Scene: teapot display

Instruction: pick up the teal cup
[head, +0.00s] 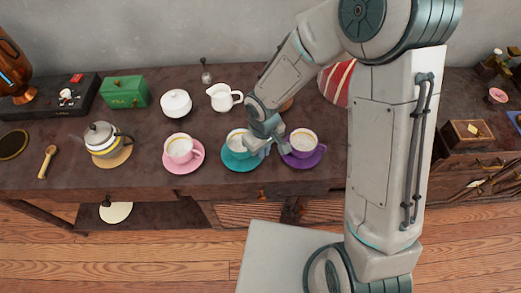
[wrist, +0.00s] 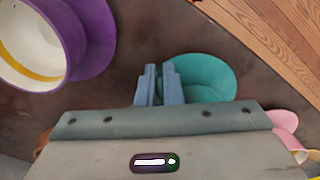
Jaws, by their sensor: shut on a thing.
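The teal cup (head: 236,144) stands upright on its teal saucer (head: 237,166) near the front of the dark table in the head view. My gripper (head: 264,146) is at the cup's right side, between it and the purple cup. In the wrist view the two blue-grey fingers (wrist: 158,74) are close together, next to the teal saucer (wrist: 208,66). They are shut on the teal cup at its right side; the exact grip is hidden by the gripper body.
A purple cup (head: 302,139) on a purple saucer (head: 302,160) stands close on the right. A pink cup (head: 180,149) on a pink saucer is to the left. A white pitcher (head: 221,97) and a white lidded pot (head: 175,103) stand behind. The table's front edge is near.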

